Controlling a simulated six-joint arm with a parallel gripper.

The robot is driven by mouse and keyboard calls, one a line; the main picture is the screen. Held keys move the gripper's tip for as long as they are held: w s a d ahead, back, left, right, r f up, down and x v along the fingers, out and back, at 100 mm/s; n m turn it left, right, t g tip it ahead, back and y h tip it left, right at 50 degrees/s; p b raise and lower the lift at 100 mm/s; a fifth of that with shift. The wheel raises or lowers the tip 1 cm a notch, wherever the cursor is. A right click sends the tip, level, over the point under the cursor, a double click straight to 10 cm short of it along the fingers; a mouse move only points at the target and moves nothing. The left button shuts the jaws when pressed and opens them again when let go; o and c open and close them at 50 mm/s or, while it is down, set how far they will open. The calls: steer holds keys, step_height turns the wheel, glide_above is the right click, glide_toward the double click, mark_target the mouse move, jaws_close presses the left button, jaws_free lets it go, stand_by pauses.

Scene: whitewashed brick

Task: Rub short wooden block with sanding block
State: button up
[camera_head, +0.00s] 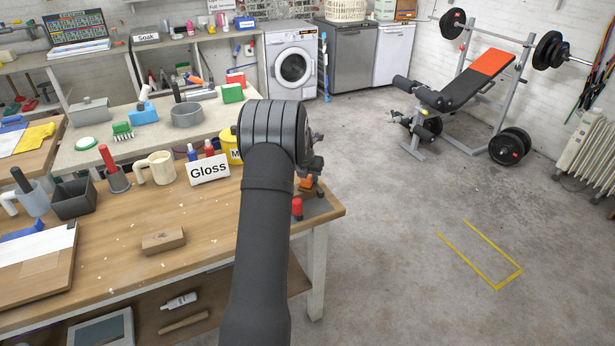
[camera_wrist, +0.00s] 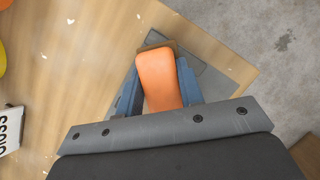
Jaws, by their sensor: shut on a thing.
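My gripper (camera_wrist: 158,88) is shut on an orange block with a brown edge below, which looks like the sanding block (camera_wrist: 158,75); a blue finger lies on each side. A bit of its orange top (camera_head: 307,181) shows past my wrist in the head view, near the bench's right corner. My arm hides most of the gripper there. A short brown wooden block (camera_head: 163,240) lies flat on the front middle of the workbench, left of my arm and well apart from the gripper. It is not in the wrist view.
The wooden workbench (camera_head: 205,218) has pale flecks and clear room around the block. A "Gloss" sign (camera_head: 209,170), mug (camera_head: 156,168) and dark grey bin (camera_head: 72,200) stand behind. A flat grey piece (camera_wrist: 205,72) lies below the gripper. A board (camera_head: 38,262) lies at left.

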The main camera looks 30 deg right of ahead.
steer(key=shift+a, duration=3.15)
step_height(320, 180, up, 8)
